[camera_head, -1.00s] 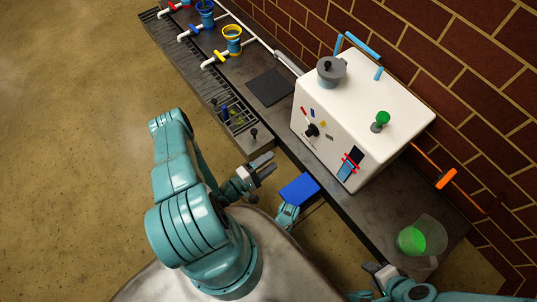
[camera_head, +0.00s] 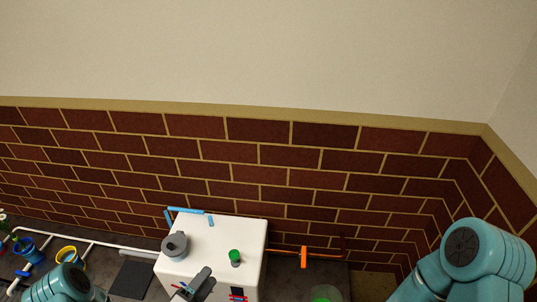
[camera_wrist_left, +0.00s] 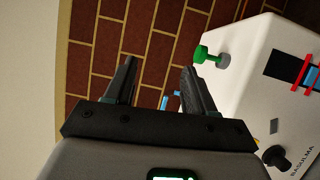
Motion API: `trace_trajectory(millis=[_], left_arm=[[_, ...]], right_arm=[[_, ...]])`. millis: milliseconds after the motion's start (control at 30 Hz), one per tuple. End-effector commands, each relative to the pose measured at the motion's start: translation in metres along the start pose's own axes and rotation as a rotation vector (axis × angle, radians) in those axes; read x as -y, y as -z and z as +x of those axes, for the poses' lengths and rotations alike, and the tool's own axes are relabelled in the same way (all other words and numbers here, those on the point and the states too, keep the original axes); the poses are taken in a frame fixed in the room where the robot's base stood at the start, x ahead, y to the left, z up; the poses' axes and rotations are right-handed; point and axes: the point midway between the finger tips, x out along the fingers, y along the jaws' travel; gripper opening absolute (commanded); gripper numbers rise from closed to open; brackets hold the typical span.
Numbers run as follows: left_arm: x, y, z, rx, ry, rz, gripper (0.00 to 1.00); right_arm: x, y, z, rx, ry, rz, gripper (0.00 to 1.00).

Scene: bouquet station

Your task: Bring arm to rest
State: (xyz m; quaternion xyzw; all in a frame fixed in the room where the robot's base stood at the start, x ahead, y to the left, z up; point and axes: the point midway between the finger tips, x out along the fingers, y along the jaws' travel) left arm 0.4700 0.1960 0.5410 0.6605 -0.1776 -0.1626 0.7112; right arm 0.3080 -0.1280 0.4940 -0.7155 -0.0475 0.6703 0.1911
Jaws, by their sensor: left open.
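My left gripper (camera_head: 193,284) shows at the bottom of the head view, in front of the white machine (camera_head: 212,250). In the left wrist view its two dark fingers (camera_wrist_left: 158,85) stand apart with nothing between them. Behind them are the brick wall (camera_wrist_left: 150,42) and, to the right, the white machine (camera_wrist_left: 245,85) with a green knob. Part of my teal left arm (camera_head: 62,284) is at the lower left of the head view. My teal right arm (camera_head: 475,262) is at the lower right, and its gripper is out of the frame.
A container with green content (camera_head: 325,293) is cut off below. Blue (camera_head: 28,250) and yellow (camera_head: 68,255) cups stand left.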

Motion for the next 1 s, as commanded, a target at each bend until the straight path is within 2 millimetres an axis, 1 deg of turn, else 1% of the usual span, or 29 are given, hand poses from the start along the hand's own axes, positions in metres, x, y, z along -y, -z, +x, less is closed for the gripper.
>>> trace_trajectory(millis=[33, 100, 200, 300, 367, 433, 467, 533, 567, 600, 633, 700, 800, 900, 1000], left_arm=[[-0.041, -0.013, 0.015, 0.027, 0.038, 0.034, 0.55], [-0.067, -0.028, 0.030, 0.055, 0.107, 0.087, 0.55], [-0.099, -0.050, 0.046, 0.095, 0.228, 0.178, 0.55], [-0.125, -0.073, 0.051, 0.143, 0.372, 0.280, 0.55], [-0.137, -0.086, 0.048, 0.177, 0.469, 0.342, 0.55], [-0.148, -0.102, 0.036, 0.231, 0.604, 0.415, 0.55], [-0.150, -0.108, 0.027, 0.258, 0.669, 0.447, 0.55], [-0.145, -0.120, -0.001, 0.332, 0.826, 0.500, 0.55], [-0.139, -0.123, -0.016, 0.365, 0.892, 0.511, 0.55], [-0.129, -0.127, -0.036, 0.409, 0.973, 0.519, 0.55], [-0.121, -0.129, -0.049, 0.440, 1.023, 0.518, 0.55], [-0.113, -0.140, -0.079, 0.525, 1.122, 0.513, 0.55], [-0.108, -0.153, -0.110, 0.656, 1.212, 0.515, 0.55], [-0.107, -0.158, -0.120, 0.750, 1.222, 0.547, 0.55], [-0.107, -0.159, -0.120, 0.781, 1.211, 0.575, 0.55]], right_arm=[[0.013, -0.001, -0.033, 0.005, 0.000, -0.002, 0.46], [0.021, -0.002, -0.054, 0.011, 0.001, -0.004, 0.46], [0.032, -0.004, -0.084, 0.019, 0.001, -0.008, 0.46], [0.043, -0.006, -0.111, 0.027, 0.001, -0.011, 0.46], [0.049, -0.007, -0.127, 0.032, 0.002, -0.012, 0.46], [0.056, -0.009, -0.144, 0.039, 0.002, -0.014, 0.46], [0.058, -0.010, -0.149, 0.041, 0.002, -0.015, 0.46], [0.060, -0.012, -0.156, 0.047, 0.002, -0.017, 0.46], [0.060, -0.012, -0.155, 0.049, 0.002, -0.017, 0.46], [0.059, -0.013, -0.151, 0.052, 0.002, -0.017, 0.46], [0.058, -0.014, -0.148, 0.053, 0.002, -0.017, 0.46], [0.058, -0.015, -0.148, 0.056, 0.002, -0.017, 0.46], [0.058, -0.015, -0.148, 0.057, 0.002, -0.018, 0.46], [0.058, -0.015, -0.148, 0.058, 0.002, -0.018, 0.46], [0.058, -0.015, -0.148, 0.058, 0.002, -0.018, 0.46]])
